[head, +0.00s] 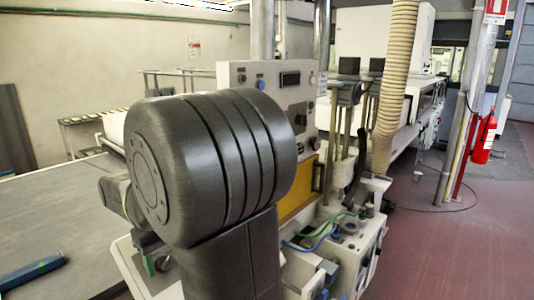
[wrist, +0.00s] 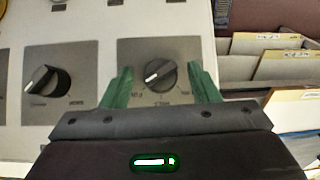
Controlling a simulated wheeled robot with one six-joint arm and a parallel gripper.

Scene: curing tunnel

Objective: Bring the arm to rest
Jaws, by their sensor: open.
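My gripper (wrist: 160,70) is open in the wrist view, with its two green fingers apart. A black rotary knob (wrist: 161,77) with a white pointer mark shows between the fingers. The picture does not show whether the fingers touch it. A second black knob (wrist: 45,81) is on the panel to the left. In the head view my dark arm fills the middle foreground, in front of the control panel (head: 230,75).
A beige hose (head: 392,90) hangs behind the panel. A red extinguisher (head: 484,139) hangs at right, beside clear red floor (head: 460,245). Folders (wrist: 285,65) stand right of the panel in the wrist view.

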